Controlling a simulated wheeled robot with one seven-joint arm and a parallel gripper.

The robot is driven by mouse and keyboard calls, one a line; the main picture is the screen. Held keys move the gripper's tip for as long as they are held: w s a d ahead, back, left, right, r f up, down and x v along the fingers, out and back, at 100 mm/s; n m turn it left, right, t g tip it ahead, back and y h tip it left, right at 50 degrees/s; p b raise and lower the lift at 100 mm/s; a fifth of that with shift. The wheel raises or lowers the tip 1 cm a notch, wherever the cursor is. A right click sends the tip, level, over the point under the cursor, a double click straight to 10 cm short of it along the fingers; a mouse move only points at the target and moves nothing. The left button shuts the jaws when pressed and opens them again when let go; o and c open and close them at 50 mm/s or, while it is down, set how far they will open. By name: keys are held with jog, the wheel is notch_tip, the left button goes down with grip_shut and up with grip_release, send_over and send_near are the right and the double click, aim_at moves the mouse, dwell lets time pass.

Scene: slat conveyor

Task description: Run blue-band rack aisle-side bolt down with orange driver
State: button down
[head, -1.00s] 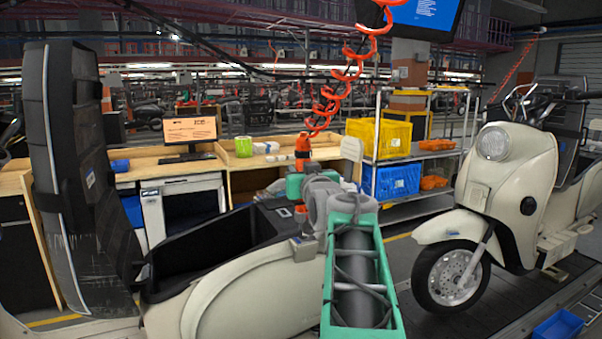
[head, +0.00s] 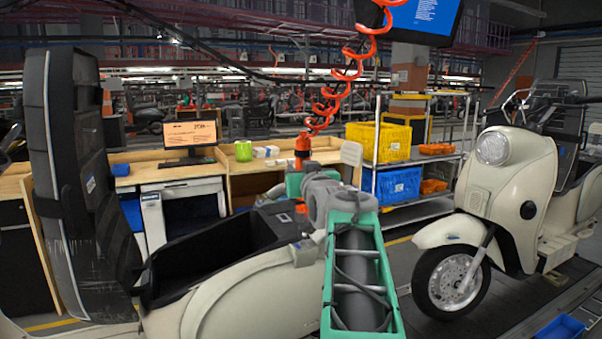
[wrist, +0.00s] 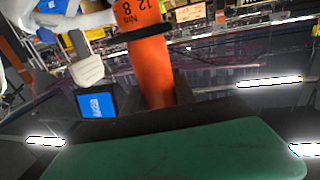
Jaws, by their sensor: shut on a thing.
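The orange driver (head: 302,145) stands upright beyond my forearm in the head view, hanging on a red coiled hose. In the wrist view the orange driver (wrist: 150,72) shows large, with the printed marks "Nm 12 8". My gripper (wrist: 153,100) is shut on its body, with dark fingers on either side. A cream scooter (head: 235,295) with an open black compartment lies in front. I cannot make out the blue-band rack, its aisle-side bolt or the driver's tip.
The raised black seat (head: 75,180) stands tall at left. A second cream scooter (head: 510,185) is at right. Behind are a wooden workbench (head: 240,165) and a shelf with a yellow crate (head: 378,141) and a blue crate (head: 398,184). A blue tray (head: 562,328) lies lower right.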

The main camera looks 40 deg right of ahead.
aim_at(301, 150)
jog(key=shift+r+p, duration=1.25)
jog(key=shift+r, duration=1.35)
